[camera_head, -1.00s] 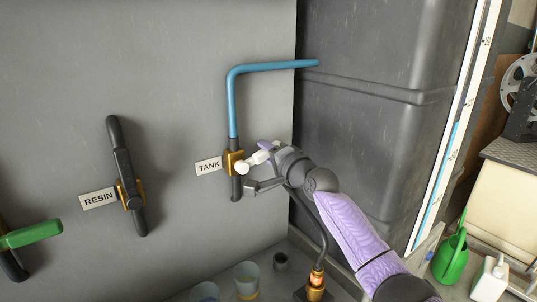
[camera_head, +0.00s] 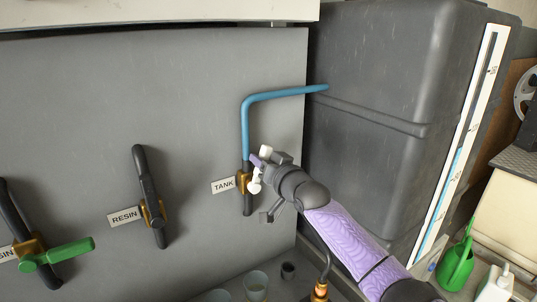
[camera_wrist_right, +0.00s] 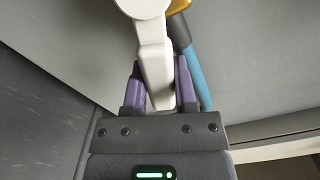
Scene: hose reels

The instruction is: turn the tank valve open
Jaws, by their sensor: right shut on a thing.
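The tank valve has a brass body (camera_head: 243,182) beside the TANK label (camera_head: 222,185), on a pipe that is blue above and dark below. Its white handle has a round hub (camera_head: 256,186), and its lever slants upward in the head view, close to the line of the blue pipe. My right gripper (camera_head: 263,165) is shut on this lever. In the wrist view the white lever (camera_wrist_right: 154,62) lies between the two purple fingers, with the hub at the top edge. The lever is partly hidden by the gripper in the head view. My left gripper is not in view.
The RESIN valve (camera_head: 152,212) and a valve with a green handle (camera_head: 66,254) are on the grey wall to the left. A large dark tank (camera_head: 375,130) stands behind my right arm. Cups (camera_head: 256,283) stand below, and a green watering can (camera_head: 456,266) is at right.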

